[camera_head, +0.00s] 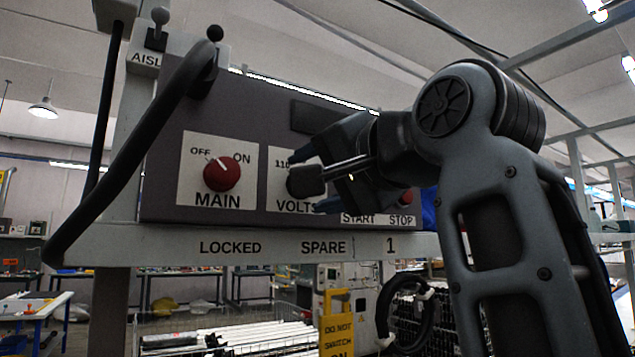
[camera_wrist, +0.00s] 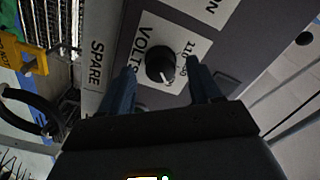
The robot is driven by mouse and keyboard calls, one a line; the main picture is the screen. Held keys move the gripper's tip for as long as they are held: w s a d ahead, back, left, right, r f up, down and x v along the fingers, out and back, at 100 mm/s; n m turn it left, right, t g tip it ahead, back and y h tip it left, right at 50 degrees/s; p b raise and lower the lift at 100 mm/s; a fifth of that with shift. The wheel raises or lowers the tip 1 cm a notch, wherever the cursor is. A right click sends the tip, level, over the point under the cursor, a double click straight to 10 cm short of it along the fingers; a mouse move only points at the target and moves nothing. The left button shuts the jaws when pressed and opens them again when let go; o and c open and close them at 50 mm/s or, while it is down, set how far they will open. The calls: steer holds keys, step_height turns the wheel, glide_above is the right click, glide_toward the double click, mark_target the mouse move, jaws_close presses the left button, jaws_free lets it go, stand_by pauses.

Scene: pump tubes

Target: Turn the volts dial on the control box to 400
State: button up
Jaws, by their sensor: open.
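The control box (camera_head: 260,110) is a dark grey panel with white label plates. Its volts dial (camera_head: 303,181) is a black round knob on a white plate marked VOLTS, partly covered by my gripper in the head view. In the wrist view the dial (camera_wrist: 160,63) shows whole, with a white mark on its lower side. The 110 label reads beside it; the other numbers are too small or hidden to read surely. My gripper (camera_wrist: 162,68) is open, with one blue finger on each side of the dial. I cannot tell whether the fingers touch it.
A red MAIN dial (camera_head: 221,173) sits left of the volts dial, near its OFF and ON labels. START and STOP labels (camera_head: 378,219) lie under my gripper. A thick black lever (camera_head: 130,150) stands out at the left. A yellow tag (camera_head: 337,325) hangs below the box.

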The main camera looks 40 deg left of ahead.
steer(key=b+v, duration=0.1)
steer(key=v, duration=0.5)
steer(key=shift+s+d, duration=0.15)
steer(key=shift+d, duration=0.15)
steer(key=shift+f, duration=0.15)
